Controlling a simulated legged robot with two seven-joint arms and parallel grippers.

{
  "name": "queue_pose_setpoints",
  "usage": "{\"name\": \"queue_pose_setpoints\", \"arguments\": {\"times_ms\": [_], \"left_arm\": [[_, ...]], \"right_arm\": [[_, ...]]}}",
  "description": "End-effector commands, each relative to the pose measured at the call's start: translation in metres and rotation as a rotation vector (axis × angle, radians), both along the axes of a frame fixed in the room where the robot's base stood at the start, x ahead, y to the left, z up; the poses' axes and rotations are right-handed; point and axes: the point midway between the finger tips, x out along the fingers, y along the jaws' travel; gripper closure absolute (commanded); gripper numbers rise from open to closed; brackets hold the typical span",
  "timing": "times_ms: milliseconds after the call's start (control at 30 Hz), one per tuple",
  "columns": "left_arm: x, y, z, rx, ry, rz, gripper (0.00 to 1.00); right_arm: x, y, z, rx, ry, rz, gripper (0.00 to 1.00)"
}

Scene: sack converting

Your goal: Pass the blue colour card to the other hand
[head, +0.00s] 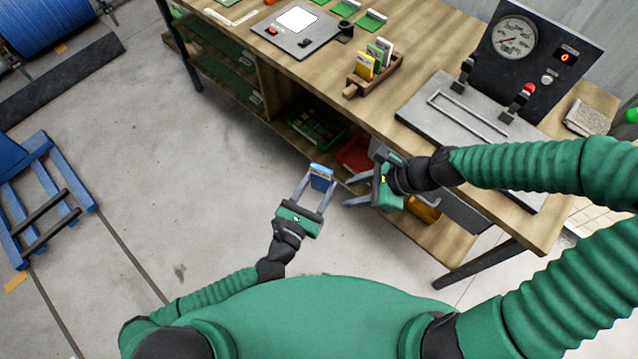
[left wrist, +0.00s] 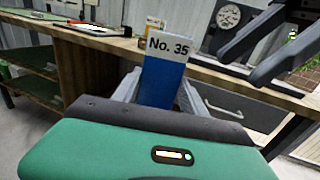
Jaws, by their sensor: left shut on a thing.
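The blue colour card (head: 321,182) stands between the fingers of my left gripper (head: 318,177), which is shut on it, in front of the workbench. In the left wrist view the card (left wrist: 163,83) shows a white top band reading "No. 35" above its blue face. My right gripper (head: 347,192) is just right of the card, its fingers pointing left towards it. They are apart and empty. They also show at the upper right of the left wrist view (left wrist: 236,67), not touching the card.
The wooden workbench (head: 230,50) carries a card rack (head: 376,75) with yellow and green cards, a grey scale-like device (head: 285,42) and a gauge panel (head: 520,45). A shelf with a red bin (head: 355,153) lies below. The floor to the left is clear up to a blue pallet-jack-like frame (head: 40,150).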

Motion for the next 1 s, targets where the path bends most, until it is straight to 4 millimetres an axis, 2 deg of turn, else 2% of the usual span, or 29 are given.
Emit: {"name": "queue_pose_setpoints", "arguments": {"times_ms": [33,100,167,233,300,433,600,1000], "left_arm": [[0.000,0.000,0.000,0.000,0.000,0.000,0.88],[0.000,0.000,0.000,0.000,0.000,0.000,0.88],[0.000,0.000,0.000,0.000,-0.001,0.000,0.88],[-0.001,0.000,0.001,0.000,-0.001,0.000,0.88],[-0.001,0.000,0.001,0.000,-0.001,0.000,0.88],[-0.001,0.000,0.001,0.000,-0.001,0.000,0.88],[0.000,-0.001,0.000,0.000,0.000,0.000,0.88],[0.001,0.003,0.001,0.001,-0.001,0.007,0.88]], "right_arm": [[-0.016,-0.004,-0.018,-0.105,-0.026,0.141,0.63],[-0.036,-0.021,-0.037,-0.270,-0.091,0.386,0.63],[-0.046,-0.040,-0.044,-0.402,-0.156,0.605,0.63],[-0.052,-0.061,-0.040,-0.540,-0.240,0.861,0.63],[-0.052,-0.078,-0.027,-0.650,-0.325,1.093,0.63],[-0.048,-0.094,-0.001,-0.779,-0.458,1.411,0.63],[-0.045,-0.100,0.014,-0.834,-0.536,1.581,0.63],[-0.045,-0.100,0.015,-0.836,-0.540,1.592,0.63]]}}
